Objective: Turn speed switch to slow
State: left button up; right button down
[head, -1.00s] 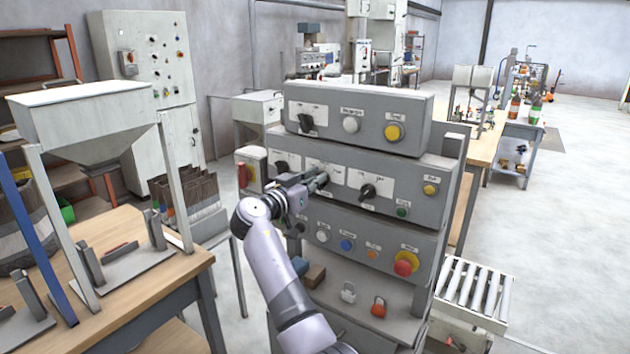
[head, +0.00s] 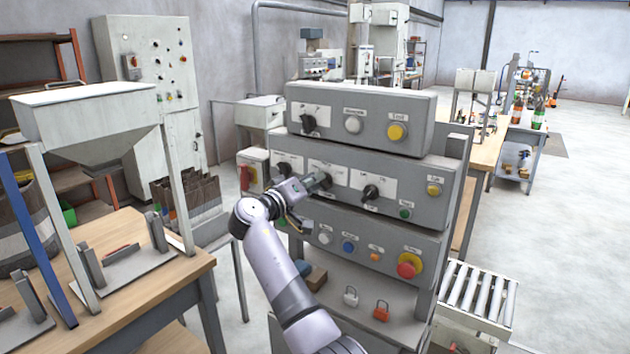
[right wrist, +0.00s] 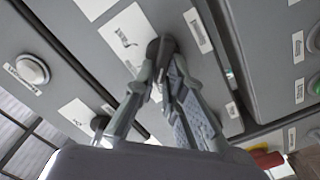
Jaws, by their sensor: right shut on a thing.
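The grey control panel (head: 428,201) stands in the middle of the head view. Its middle row carries black rotary switches: one at the left (head: 285,170), one at my gripper, and one to its right (head: 370,193). My right gripper (head: 318,182) is at the middle switch, its fingers largely hiding it. In the right wrist view, the fingers (right wrist: 162,82) are shut on this black switch knob (right wrist: 160,46), beside a white label plate (right wrist: 125,38). The lettering is too small to read, so I cannot confirm its setting. My left gripper is out of view.
A black switch (head: 309,124), a white button (head: 353,125) and a yellow button (head: 397,132) sit on the upper box. A red stop button (head: 410,265) is low on the panel. Padlocks (head: 381,310) stand on the shelf below. A wooden bench (head: 150,275) is at left.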

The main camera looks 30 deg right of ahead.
jog(key=shift+r+n, duration=0.1)
jog(key=shift+n, duration=0.5)
jog(key=c, duration=1.7)
grip_release()
jog(key=shift+w, duration=0.1)
jog(key=shift+o, duration=0.2)
jog(key=v, duration=1.2)
